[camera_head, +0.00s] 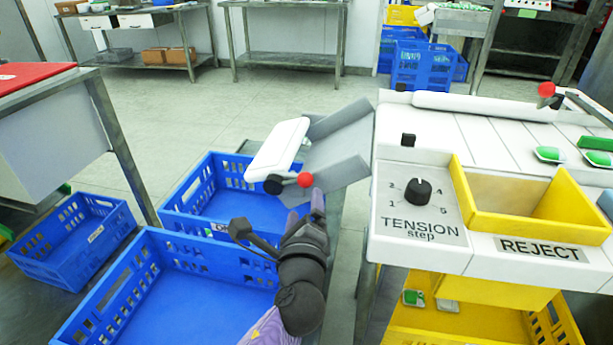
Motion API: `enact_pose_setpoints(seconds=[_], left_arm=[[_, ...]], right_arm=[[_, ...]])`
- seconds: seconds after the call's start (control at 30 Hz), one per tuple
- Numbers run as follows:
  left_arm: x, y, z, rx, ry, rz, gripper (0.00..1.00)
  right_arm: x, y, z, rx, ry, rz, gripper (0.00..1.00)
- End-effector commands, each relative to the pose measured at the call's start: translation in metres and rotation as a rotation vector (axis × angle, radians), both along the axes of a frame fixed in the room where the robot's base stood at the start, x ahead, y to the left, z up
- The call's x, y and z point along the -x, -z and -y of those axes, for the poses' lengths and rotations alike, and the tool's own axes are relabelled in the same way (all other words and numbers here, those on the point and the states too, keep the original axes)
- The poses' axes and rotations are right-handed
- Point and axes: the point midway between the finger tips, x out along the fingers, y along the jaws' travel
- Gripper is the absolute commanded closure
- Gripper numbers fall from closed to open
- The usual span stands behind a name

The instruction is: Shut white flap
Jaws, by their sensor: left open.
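The white flap (280,148) is a tilted white panel at the lower end of the grey metal chute (335,150), above the right side of a blue crate. At its near end are a black hub (272,184) and a short lever with a red ball (305,180). My left gripper (278,220) is just below and nearer than the red ball, with its dark fingers spread apart and nothing between them. One fingertip appears close under the ball; I cannot tell whether they touch. My right gripper is not in view.
Blue crates stand below: one under the flap (210,205), a nearer one (165,305) and one at left (75,250). The white conveyor table with a tension knob (418,192) and yellow reject bin (515,205) stands right. A second red-ball lever (546,90) is farther back.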

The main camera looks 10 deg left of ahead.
Motion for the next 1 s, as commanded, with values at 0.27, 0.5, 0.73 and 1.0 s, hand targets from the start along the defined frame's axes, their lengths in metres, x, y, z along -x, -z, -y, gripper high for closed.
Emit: enact_pose_setpoints(seconds=[0.27, 0.5, 0.73, 1.0], left_arm=[[-0.061, 0.007, -0.012, -0.001, -0.002, -0.003, 0.19], [-0.075, 0.002, -0.015, 0.000, -0.001, -0.002, 0.19], [-0.075, 0.001, -0.015, 0.000, -0.001, -0.001, 0.27], [-0.075, 0.001, -0.015, 0.000, -0.001, -0.001, 0.85]], right_arm=[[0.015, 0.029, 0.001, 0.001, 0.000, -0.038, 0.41], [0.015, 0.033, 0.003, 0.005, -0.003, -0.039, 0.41], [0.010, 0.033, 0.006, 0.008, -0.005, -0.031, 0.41], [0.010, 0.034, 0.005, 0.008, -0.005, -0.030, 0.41]])
